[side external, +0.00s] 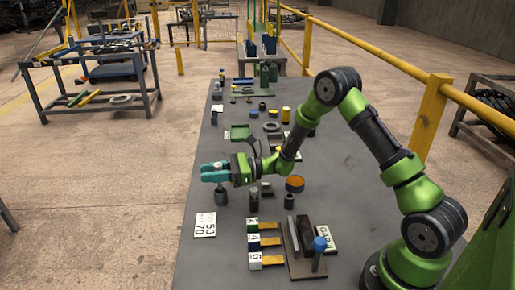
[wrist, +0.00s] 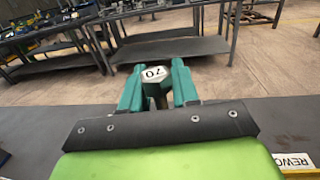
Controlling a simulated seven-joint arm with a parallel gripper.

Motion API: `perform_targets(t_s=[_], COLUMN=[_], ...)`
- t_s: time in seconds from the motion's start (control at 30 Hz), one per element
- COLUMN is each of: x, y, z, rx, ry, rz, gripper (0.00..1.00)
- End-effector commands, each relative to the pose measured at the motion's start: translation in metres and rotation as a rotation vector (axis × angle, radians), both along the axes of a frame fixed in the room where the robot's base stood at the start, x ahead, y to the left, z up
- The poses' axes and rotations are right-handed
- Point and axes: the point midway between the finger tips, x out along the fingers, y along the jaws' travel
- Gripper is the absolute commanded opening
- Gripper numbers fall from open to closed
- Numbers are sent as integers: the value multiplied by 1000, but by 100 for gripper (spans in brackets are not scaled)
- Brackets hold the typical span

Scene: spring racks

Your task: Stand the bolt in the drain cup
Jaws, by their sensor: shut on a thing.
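The bolt (wrist: 153,74) has a pale hexagonal head marked 70 and sits between the fingertips of my gripper (wrist: 156,90) in the wrist view. My gripper also shows in the side view (side external: 214,172), stretched left over the table with its teal fingers level. A dark grey piece (side external: 221,196) shows directly below the fingertips, narrow above and wider below. I cannot tell whether it is the bolt's lower part or a separate holder, or whether it touches the table. No vessel is clearly recognisable as the drain cup.
A white card (side external: 205,224) marked 50 and 70 lies at the table's left edge. Numbered blocks (side external: 264,241) and a rack with a blue-topped post (side external: 319,250) stand in front. Small dark cylinders (side external: 253,199) and an orange-topped round tin (side external: 295,184) stand right of my gripper.

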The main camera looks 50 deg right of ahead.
Motion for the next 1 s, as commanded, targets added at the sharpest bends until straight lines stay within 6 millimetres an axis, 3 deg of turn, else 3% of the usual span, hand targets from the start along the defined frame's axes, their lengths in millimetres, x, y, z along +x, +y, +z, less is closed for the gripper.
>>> perform_targets(t_s=[1.0], x=[0], y=[0], z=[-5], rx=[0], ry=[-1], rz=[-1], gripper=[0])
